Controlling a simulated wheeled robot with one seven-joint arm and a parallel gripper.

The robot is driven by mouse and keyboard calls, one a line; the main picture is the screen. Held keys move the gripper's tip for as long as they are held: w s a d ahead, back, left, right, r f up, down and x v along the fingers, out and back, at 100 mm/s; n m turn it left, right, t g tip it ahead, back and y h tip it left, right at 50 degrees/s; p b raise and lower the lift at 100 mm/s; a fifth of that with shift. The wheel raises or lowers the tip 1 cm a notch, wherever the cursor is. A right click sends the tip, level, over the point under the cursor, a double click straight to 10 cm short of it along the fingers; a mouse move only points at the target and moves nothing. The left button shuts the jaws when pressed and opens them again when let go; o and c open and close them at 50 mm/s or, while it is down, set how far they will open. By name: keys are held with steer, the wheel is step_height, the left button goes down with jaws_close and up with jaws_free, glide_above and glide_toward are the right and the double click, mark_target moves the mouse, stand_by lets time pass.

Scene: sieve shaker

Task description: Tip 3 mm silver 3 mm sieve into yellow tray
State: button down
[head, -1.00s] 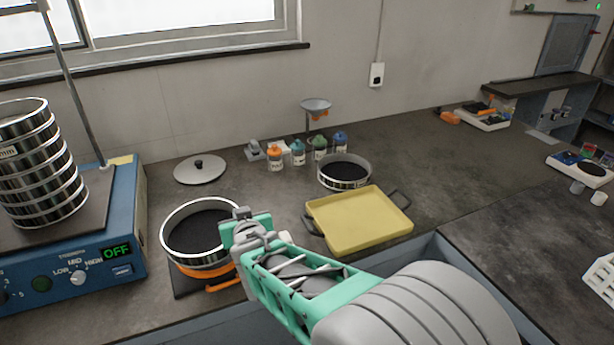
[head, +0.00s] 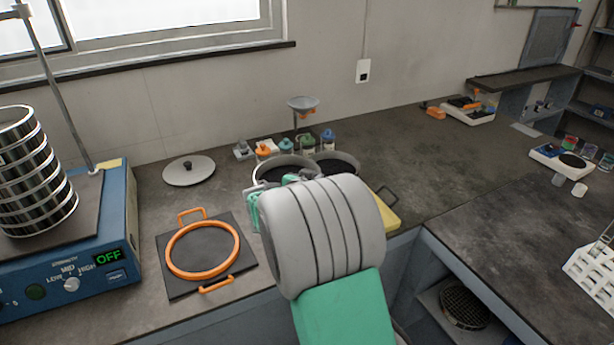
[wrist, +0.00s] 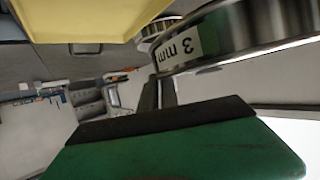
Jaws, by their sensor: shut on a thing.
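My gripper (head: 298,180) is shut on the silver 3 mm sieve (head: 262,170), which is raised off the bench behind my arm. In the wrist view the sieve's silver wall (wrist: 245,25) shows a "3 mm" label beyond the green finger with its dark pad (wrist: 165,120). The sieve looks about level in the head view; its contents are dark. The yellow tray (head: 385,212) is mostly hidden behind my arm, only its right corner and handle showing. In the wrist view the tray (wrist: 90,18) fills the upper left.
Another dark-filled sieve (head: 345,160) stands behind the tray. An empty orange ring holder (head: 203,250) lies front left. The blue shaker (head: 110,235) with a sieve stack (head: 35,175), a lid (head: 189,170), small bottles (head: 286,146) and a funnel stand (head: 303,104) surround the area.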

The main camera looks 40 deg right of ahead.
steer(key=s+d+p, duration=0.4)
steer(key=s+d, duration=0.4)
steer(key=d, duration=0.4)
steer(key=s+d+p, duration=0.3)
steer(key=s+d, duration=0.5)
steer(key=d, duration=0.4)
steer(key=w+a+r+n+t+b, duration=0.2)
steer(key=a+n+t+b, duration=0.6)
steer(key=a+n+b, duration=0.2)
steer(key=w+a+r+n+t+b, duration=0.3)
steer(key=a+n+t+b, duration=0.6)
steer(key=n, duration=0.5)
steer(key=shift+a+n+t+h+b, duration=0.35)
steer(key=shift+a+b, duration=0.7)
steer(key=shift+b, duration=0.8)
